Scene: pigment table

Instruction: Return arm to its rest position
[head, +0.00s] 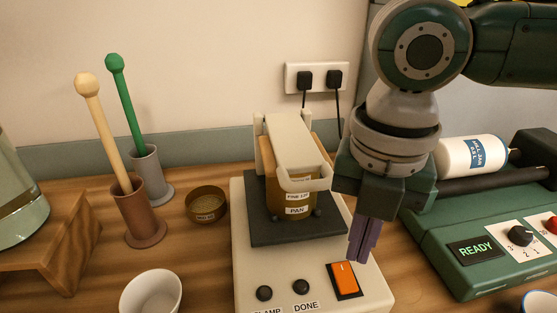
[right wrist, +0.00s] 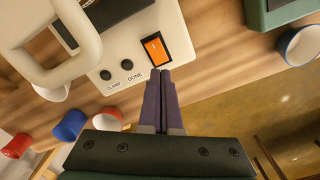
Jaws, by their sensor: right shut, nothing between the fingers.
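My right gripper (head: 362,240) hangs pointing down over the right side of the cream clamp machine (head: 243,262). Its purple fingers are shut with nothing between them. In the right wrist view the closed fingertips (right wrist: 163,74) appear just below the orange rocker switch (right wrist: 156,50); I cannot tell whether they touch it. The orange switch also shows in the head view (head: 344,279), left of and below the fingers in the picture. The machine holds an amber labelled pan (head: 291,200) under its pale clamp handle (head: 304,179). My left gripper is not in view.
A green roller machine (head: 465,225) with a white jar (head: 470,155) and a READY display stands at right. Two holders with cream (head: 101,120) and green (head: 127,100) pestle-like sticks, a small brown tin (head: 206,205) and a white bowl (head: 152,292) stand at left.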

